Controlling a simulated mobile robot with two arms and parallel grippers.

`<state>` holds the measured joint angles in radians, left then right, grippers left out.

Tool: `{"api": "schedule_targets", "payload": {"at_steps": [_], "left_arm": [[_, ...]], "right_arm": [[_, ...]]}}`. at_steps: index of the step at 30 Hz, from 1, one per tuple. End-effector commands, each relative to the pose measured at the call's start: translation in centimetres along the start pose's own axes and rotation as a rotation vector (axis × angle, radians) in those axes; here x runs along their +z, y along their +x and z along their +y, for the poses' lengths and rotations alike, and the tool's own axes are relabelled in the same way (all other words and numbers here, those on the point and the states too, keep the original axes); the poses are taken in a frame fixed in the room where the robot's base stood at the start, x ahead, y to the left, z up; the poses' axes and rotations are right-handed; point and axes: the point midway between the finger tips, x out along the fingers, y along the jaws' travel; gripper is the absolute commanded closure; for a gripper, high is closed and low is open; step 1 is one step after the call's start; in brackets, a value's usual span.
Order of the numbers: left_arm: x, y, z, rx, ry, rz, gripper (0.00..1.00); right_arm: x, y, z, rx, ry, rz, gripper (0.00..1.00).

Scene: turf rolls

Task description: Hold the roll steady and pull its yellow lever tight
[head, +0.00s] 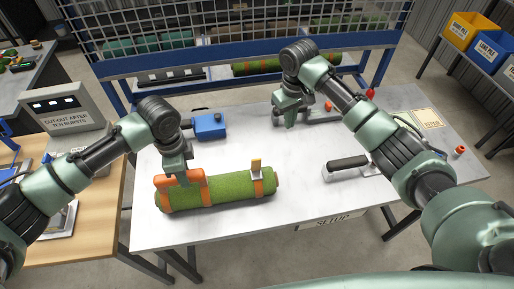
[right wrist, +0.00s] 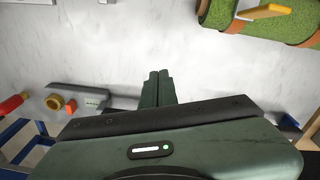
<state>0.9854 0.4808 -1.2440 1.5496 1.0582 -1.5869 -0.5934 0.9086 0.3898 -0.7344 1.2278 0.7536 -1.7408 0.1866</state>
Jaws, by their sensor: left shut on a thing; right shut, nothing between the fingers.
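The green turf roll (head: 228,191) lies on the white table (head: 300,180), with an orange strap near each end. An orange handle (head: 164,181) stands over its left part. The yellow lever (head: 256,164) stands up from a buckle on the right strap. My left gripper (head: 182,182) is shut on the orange handle. My right gripper (head: 289,122) is shut and empty, beyond and right of the roll, apart from it. The right wrist view shows its closed fingers (right wrist: 158,77), with the roll (right wrist: 216,14) and yellow lever (right wrist: 266,11) at upper right.
A blue block-like device (head: 210,127) sits behind the roll. A tool with a black handle (head: 348,164) lies at right. A blue rack with mesh (head: 240,50) stands behind. The table between roll and right gripper is clear.

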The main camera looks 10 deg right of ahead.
Motion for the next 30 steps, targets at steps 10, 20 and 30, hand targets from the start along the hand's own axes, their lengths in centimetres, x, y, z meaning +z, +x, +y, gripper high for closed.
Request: {"api": "schedule_targets", "payload": {"at_steps": [10,20,30], "left_arm": [[0.1,0.1,-0.1,-0.002,-0.001,0.0,1.0],[0.1,0.1,-0.1,-0.002,-0.002,0.0,1.0],[0.1,0.0,-0.1,-0.002,-0.002,-0.001,1.0]], "right_arm": [[-1.4,-8.7,-11.3,-0.049,0.253,-0.132,1.0],[-0.7,-6.5,-12.4,-0.042,0.289,-0.156,1.0],[0.4,0.8,-12.8,-0.041,0.289,-0.155,1.0]]}}
